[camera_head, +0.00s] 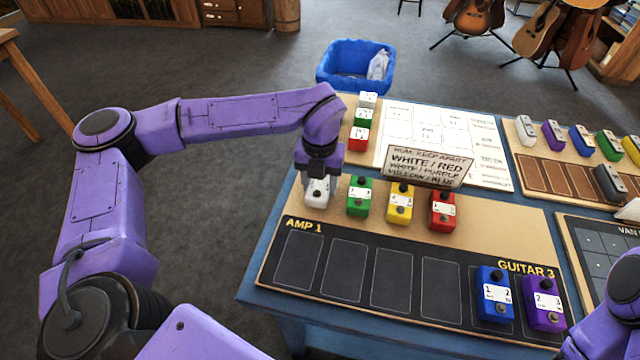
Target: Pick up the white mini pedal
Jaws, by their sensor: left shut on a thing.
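The white mini pedal (317,195) stands at the left end of a row of pedals on the wooden board (520,228). My left gripper (318,176) points down over it and is shut on its upper part. The gripper covers the top of the pedal, and I cannot tell whether its base is clear of the board. My right arm shows only in part at the lower right, and its gripper is out of view.
Green (359,196), yellow (400,204) and red (443,210) pedals stand right of it. A sign (430,166) stands behind them. Blue (495,295) and purple (544,304) pedals sit in the front slots; the slots at left are empty. A blue bin (335,85) stands behind.

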